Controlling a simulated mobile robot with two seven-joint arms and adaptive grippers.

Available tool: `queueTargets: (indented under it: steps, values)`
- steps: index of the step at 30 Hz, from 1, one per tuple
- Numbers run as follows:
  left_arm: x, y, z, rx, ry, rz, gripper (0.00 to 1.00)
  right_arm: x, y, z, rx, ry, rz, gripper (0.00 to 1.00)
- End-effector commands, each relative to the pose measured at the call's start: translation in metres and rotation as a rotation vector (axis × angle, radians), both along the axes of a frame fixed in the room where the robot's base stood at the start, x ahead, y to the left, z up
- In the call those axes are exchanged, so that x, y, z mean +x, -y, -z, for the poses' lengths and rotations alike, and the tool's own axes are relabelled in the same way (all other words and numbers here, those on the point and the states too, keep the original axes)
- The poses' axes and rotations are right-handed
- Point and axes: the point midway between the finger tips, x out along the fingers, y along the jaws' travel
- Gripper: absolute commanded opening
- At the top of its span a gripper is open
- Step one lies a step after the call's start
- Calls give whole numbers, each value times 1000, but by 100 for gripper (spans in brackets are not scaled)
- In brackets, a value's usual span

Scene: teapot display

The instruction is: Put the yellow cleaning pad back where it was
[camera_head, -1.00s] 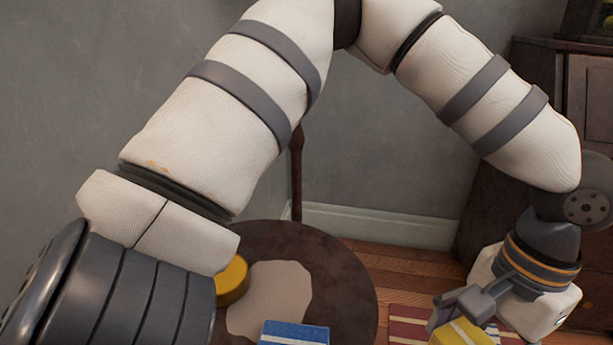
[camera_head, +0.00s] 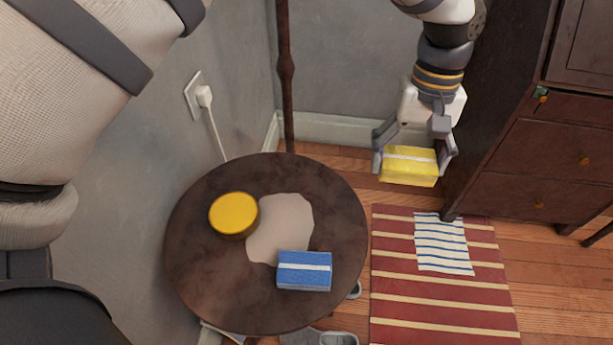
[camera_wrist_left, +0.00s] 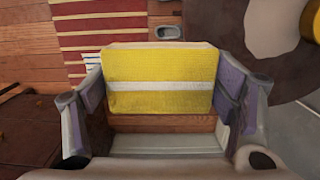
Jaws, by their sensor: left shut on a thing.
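The yellow cleaning pad (camera_head: 408,172), with a white stripe across it, is held in my left gripper (camera_head: 414,158) in the head view. The gripper is shut on its two ends, to the right of the round table and over the floor by the rug. In the left wrist view the pad (camera_wrist_left: 158,82) sits between both fingers. The round dark table (camera_head: 200,275) bears a blue pad (camera_head: 304,277) with a white stripe, a yellow round tin (camera_head: 233,213) and a pale irregular patch (camera_head: 285,222). My right gripper is not in view.
A red striped rug (camera_head: 395,290) lies right of the table, with a striped cloth (camera_head: 443,245) on it. A dark wooden cabinet (camera_head: 540,150) stands at the right. A dark pole (camera_head: 285,80) rises behind the table. A plug (camera_head: 204,97) is in the wall.

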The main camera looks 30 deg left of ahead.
Motion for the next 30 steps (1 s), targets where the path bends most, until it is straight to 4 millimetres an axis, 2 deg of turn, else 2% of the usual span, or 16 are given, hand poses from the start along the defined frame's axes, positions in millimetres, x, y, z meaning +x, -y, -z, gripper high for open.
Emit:
queueTargets:
  steps: [2,8,10,12,15,22,27,30]
  values:
    - [-2,-5,-1,2,-3,-7,52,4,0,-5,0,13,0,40]
    - [-26,-60,24,-2,-5,-10,52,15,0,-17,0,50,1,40]
    - [-35,-81,35,-1,-5,-9,52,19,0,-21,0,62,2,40]
    - [-41,-94,56,-1,-9,-8,52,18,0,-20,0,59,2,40]
    - [-48,-109,78,0,-10,-8,52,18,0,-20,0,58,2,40]
    - [-55,-126,100,1,-9,-5,52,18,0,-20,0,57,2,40]
    - [-56,-126,132,-1,-12,-5,52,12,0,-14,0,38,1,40]
    - [-54,-126,131,0,-6,-5,53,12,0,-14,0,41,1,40]
